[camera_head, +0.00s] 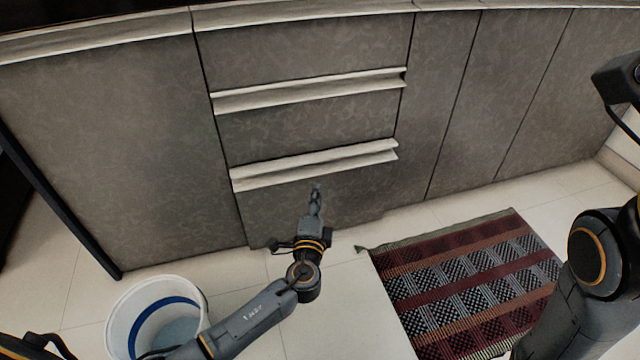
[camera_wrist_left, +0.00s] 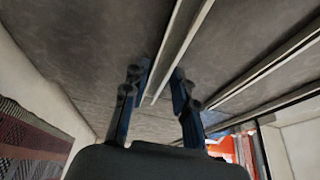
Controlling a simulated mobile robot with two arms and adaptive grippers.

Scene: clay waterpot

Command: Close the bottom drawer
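The bottom drawer (camera_head: 350,200) is the lowest grey front in the middle column of the cabinet, under a pale handle rail (camera_head: 315,166). It looks flush or nearly flush with its neighbours; I cannot tell whether a small gap is left. My left gripper (camera_head: 316,190) is in front of this drawer, just below the rail. In the left wrist view my left gripper (camera_wrist_left: 161,78) is open, its two blue-black fingers apart. A pale rail (camera_wrist_left: 180,45) runs between and beyond the fingertips; contact is unclear. My right gripper is out of view.
A white bucket with a blue band (camera_head: 112,325) stands on the floor at lower left. A striped, checked rug (camera_head: 465,285) lies at right. Two drawer fronts (camera_head: 310,45) are above, with plain panels (camera_head: 500,100) at right. Tiled floor (camera_head: 345,285) is bare between bucket and rug.

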